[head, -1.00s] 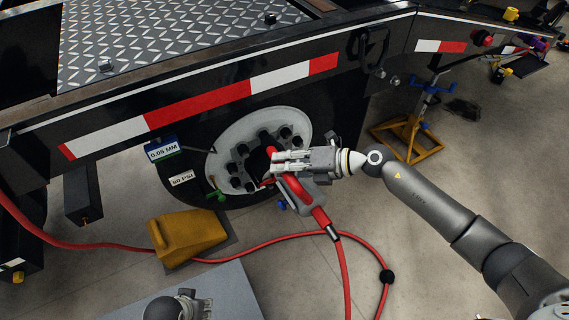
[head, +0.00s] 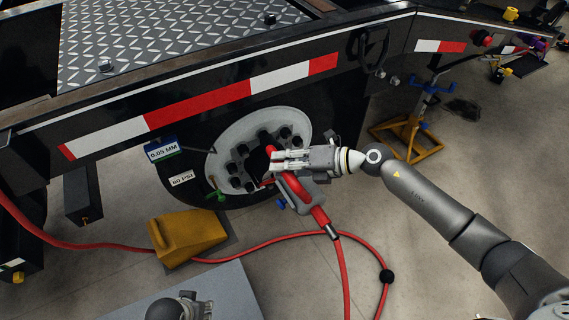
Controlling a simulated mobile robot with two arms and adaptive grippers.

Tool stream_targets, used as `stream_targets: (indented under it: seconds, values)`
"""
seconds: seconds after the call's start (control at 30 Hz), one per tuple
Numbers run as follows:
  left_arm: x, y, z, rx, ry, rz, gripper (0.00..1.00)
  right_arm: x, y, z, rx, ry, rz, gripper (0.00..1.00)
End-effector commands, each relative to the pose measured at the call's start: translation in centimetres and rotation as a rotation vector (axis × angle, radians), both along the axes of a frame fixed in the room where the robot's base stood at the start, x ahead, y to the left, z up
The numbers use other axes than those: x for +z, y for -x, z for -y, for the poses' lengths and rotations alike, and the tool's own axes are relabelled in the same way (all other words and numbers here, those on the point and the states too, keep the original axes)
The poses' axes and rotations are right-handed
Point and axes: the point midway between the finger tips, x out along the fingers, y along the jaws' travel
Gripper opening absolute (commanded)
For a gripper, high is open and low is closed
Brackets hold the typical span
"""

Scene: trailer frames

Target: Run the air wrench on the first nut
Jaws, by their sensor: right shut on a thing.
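The red and grey air wrench (head: 297,190) is in my right gripper (head: 284,163), which is shut on it in front of the wheel. The grey wheel hub (head: 223,146) sits under the trailer frame, with several dark nuts (head: 243,150) in a ring on it. The wrench's nose points at the hub's right part.
A red air hose (head: 345,270) runs from the wrench across the floor. A yellow wheel chock (head: 190,235) stands by the tire. A gauge reading 0.05 MM (head: 163,151) and an 80 PSI tag (head: 182,178) are left of the hub. A yellow jack stand (head: 408,135) is at right.

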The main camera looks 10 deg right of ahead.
Motion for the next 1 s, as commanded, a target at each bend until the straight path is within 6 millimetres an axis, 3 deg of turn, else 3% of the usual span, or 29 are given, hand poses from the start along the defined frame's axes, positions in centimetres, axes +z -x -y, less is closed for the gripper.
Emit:
stream_targets:
  seconds: [1.0]
  values:
    - [0.9,0.0,0.0,0.003,0.001,0.001,0.4,0.4,-1.4,-0.7,0.0,-0.006,0.007,0.0]
